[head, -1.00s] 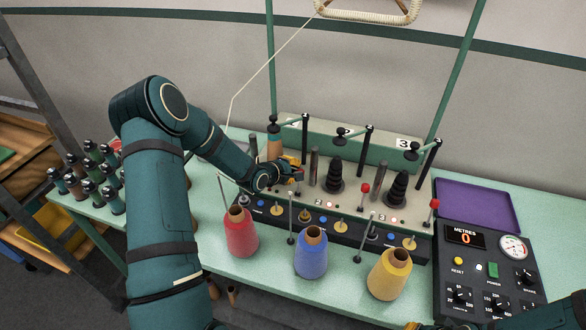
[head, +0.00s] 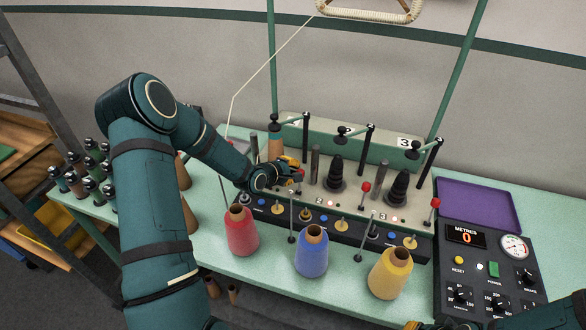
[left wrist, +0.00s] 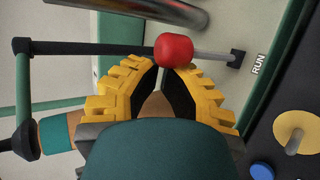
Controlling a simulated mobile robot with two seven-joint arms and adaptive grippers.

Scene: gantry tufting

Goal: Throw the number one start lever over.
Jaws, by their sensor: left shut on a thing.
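The number one start lever has a red knob (left wrist: 174,50) and a grey shaft. In the left wrist view the knob is at the tips of my left gripper's yellow fingers (left wrist: 165,75), and the shaft runs right to a dark slot beside the word RUN. In the head view my left gripper (head: 293,172) is at the left station of the machine, shut on this lever, which it mostly hides. I cannot tell exactly how far the lever leans. The other two start levers show red knobs (head: 365,188) and (head: 435,203). Yellow parts of my right gripper (head: 413,326) show at the bottom edge; its fingers are mostly out of frame.
Red (head: 241,232), blue (head: 312,254) and yellow (head: 389,275) yarn cones stand before the machine. Thin upright guides rise among them. A control box (head: 488,268) reading METRES 0 and a purple tray (head: 478,205) are at right. Dark posts and tension arms stand behind the levers.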

